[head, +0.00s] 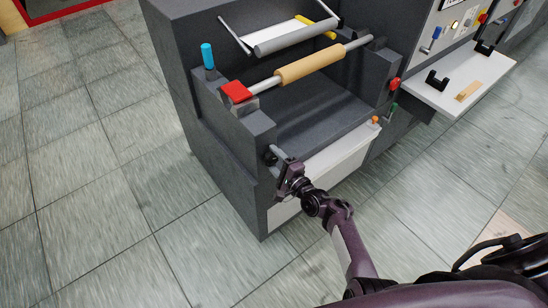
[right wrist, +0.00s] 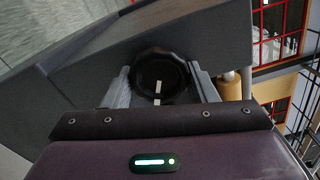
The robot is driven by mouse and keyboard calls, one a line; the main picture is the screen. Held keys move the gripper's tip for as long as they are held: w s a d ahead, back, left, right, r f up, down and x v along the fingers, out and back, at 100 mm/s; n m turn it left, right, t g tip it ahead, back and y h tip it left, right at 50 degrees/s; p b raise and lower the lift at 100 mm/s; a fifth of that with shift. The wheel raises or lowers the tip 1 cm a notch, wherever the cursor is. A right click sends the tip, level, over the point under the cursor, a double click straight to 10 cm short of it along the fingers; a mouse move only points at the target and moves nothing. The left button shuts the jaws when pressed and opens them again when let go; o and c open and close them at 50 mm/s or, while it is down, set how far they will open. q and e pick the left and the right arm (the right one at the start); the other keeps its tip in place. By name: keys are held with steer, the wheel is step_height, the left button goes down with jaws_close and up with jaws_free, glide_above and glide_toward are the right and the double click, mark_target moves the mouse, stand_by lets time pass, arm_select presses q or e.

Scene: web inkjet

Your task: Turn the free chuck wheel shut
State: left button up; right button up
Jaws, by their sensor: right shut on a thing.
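The black chuck wheel (right wrist: 158,68) is on the front of the dark grey machine's near left side wall. It has a white mark low on its face, with another white mark just below it. My right gripper (right wrist: 161,84) is shut on the wheel, one grey finger on each side of it. In the head view the right gripper (head: 279,157) reaches the wheel (head: 269,157), which it mostly hides. A tan roll (head: 310,65) on a metal shaft lies above, its left end at a red block (head: 237,92). My left gripper is not in view.
The machine's grey side wall (head: 240,135) stands close to my right gripper. A pale panel (head: 325,160) is below the opening. A blue handle (head: 208,55) stands upright at left. A white shelf (head: 463,80) with black holders is at right. The tiled floor at left is clear.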

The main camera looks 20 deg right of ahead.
steer(key=shift+m, duration=0.4)
steer(key=o, duration=1)
steer(key=shift+c, duration=0.2)
steer(key=v, duration=0.7)
steer(key=shift+s, duration=0.35)
steer(key=shift+d, duration=0.1)
